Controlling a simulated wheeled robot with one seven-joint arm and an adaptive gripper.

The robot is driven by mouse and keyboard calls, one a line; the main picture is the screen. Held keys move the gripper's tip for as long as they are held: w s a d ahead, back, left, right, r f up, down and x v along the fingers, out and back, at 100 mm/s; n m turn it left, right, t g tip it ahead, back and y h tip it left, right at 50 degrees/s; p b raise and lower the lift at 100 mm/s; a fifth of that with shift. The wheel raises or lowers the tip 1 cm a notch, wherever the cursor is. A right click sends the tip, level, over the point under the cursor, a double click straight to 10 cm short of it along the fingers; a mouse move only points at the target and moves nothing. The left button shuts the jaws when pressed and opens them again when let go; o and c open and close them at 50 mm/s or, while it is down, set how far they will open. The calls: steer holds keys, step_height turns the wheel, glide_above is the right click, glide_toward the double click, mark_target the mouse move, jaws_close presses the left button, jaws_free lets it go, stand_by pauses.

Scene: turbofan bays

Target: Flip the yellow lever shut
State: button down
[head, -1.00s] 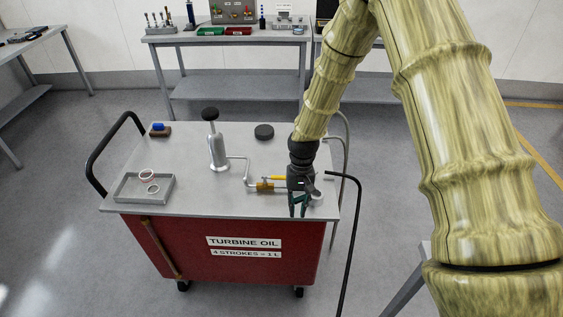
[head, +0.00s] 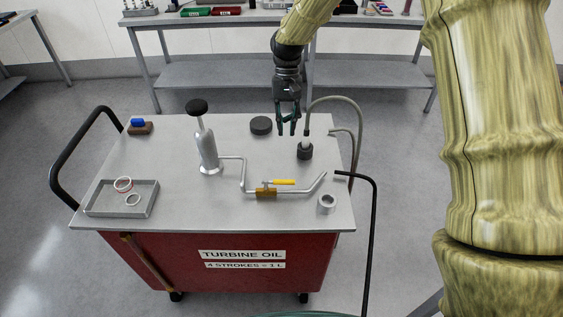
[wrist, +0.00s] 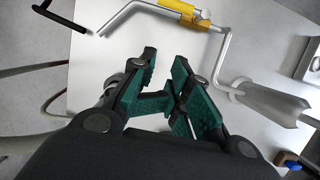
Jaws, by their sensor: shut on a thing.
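The yellow lever (head: 284,182) sits on the brass valve (head: 265,193) in the thin outlet pipe on the cart top. It points right and lies roughly along the pipe. In the wrist view the yellow and brass part (wrist: 182,11) shows at the top edge, partly cut off. My gripper (head: 287,132) is above the back of the cart, behind the lever and clear of it.
A hose (head: 309,115) with a black end fitting (head: 304,151) stands just right of my gripper. A black puck (head: 260,126) lies left of it. The pump (head: 208,150), a tray (head: 98,197) with rings, and a metal ring (head: 326,204) are on the cart (head: 180,215).

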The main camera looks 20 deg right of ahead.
mark_target(284, 182)
steer(key=s+f+p, duration=0.1)
steer(key=s+f, duration=0.1)
steer(key=f, duration=0.1)
steer(key=s+a+f+p, duration=0.1)
steer(key=f+p, duration=0.1)
steer(key=f, duration=0.1)
steer(key=s+a+f+p, duration=0.1)
steer(key=s+f, duration=0.1)
steer(key=f, duration=0.1)
steer(key=shift+s+f+p, duration=0.15)
steer(key=shift+s+p, duration=0.15)
steer(key=shift+p, duration=0.1)
steer(key=shift+s+a+f, duration=0.1)
steer(key=shift+s+a, duration=0.1)
steer(key=shift+s, duration=0.4)
steer(key=shift+f, duration=0.15)
